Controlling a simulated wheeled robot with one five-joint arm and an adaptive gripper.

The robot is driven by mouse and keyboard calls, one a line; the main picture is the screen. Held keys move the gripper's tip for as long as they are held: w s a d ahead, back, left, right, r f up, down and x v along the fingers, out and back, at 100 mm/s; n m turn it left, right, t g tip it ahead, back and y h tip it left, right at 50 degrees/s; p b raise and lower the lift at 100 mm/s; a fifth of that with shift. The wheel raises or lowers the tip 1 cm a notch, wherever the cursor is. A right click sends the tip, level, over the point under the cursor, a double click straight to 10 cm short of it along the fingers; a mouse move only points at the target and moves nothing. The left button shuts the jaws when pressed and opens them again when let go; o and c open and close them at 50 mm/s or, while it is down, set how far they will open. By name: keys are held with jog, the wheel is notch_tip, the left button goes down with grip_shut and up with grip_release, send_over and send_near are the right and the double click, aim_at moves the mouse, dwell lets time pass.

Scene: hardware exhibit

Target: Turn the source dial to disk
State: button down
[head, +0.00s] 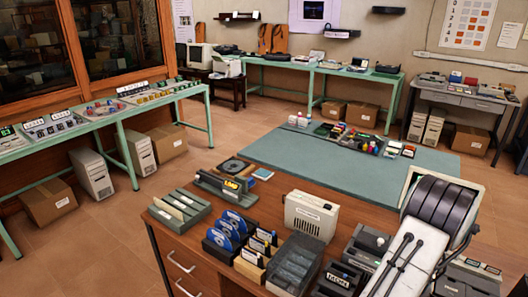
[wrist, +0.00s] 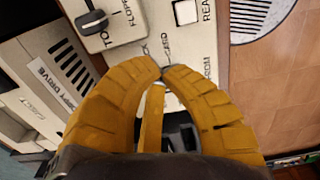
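In the wrist view my gripper (wrist: 163,73) has yellow padded fingers that arch inward, and their tips come together over a cream panel (wrist: 206,52). I see nothing clearly held between the tips. Partly hidden lettering that seems to include "CARD" and "ROM" surrounds the tips. The source dial cannot be made out for certain; the fingers cover that part of the panel. A dark knob (wrist: 93,20) with a pale pointer sits at the upper left, near "TO" and "FLOPPY". A pale button (wrist: 185,12) is beside "READ". My gripper cannot be made out in the head view.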

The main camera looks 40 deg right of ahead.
jog(key=shift+f+b, duration=0.9)
jog(key=shift+f, duration=0.35)
jog(key=shift+w+a, duration=0.2)
jog(key=shift+w, duration=0.2)
jog(key=shift+s+a+f+b, duration=0.15)
jog(key=shift+a+b, duration=0.35)
jog(key=shift+b, duration=1.05)
jog(key=shift+s+d, duration=0.1)
jog(key=shift+s, duration=0.2)
dwell(0.7)
jog(key=shift+s+r, duration=0.1)
jog(key=shift+r, duration=0.2)
jog(key=shift+d+r+p, duration=0.15)
jog(key=shift+r+p, duration=1.75)
jog(key=shift+r, duration=1.05)
